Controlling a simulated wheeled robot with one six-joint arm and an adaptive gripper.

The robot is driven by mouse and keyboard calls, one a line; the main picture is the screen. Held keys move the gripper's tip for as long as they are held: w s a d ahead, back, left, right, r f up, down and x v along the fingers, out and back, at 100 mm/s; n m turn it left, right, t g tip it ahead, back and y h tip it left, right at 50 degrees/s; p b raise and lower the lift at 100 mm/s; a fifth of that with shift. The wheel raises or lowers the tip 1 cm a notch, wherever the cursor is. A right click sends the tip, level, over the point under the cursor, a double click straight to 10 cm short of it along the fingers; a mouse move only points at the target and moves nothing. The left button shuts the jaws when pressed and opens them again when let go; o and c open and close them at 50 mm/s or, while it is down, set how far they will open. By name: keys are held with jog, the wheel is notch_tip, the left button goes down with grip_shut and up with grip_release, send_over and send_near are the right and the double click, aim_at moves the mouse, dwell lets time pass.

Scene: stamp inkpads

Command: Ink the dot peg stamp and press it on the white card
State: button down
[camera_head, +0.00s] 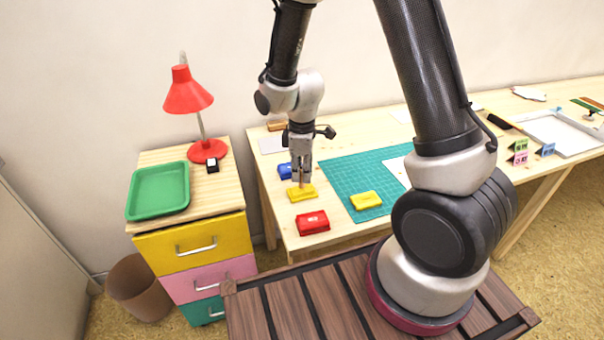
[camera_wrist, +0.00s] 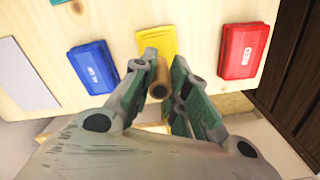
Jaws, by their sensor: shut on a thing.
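My gripper (camera_head: 302,172) is shut on a wooden peg stamp (camera_wrist: 159,82), whose round end shows between the fingers in the wrist view. In the head view the peg points down over the yellow inkpad (camera_head: 301,194). I cannot tell whether the peg touches the pad. The yellow inkpad also shows just beyond the fingertips in the wrist view (camera_wrist: 157,40). The white card (camera_head: 397,169) lies on the green cutting mat (camera_head: 345,165), partly hidden behind my arm.
A blue inkpad (camera_wrist: 91,68) and a red inkpad (camera_wrist: 245,51) lie on either side of the yellow one. A yellow block or lid (camera_head: 366,201) lies on the mat. A drawer cabinet with a green tray (camera_head: 159,190) and red lamp (camera_head: 188,98) stands left of the table.

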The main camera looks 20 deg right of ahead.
aim_at(302, 168)
jog(key=shift+r, duration=0.1)
jog(key=shift+r, duration=2.7)
jog(key=shift+d, duration=0.1)
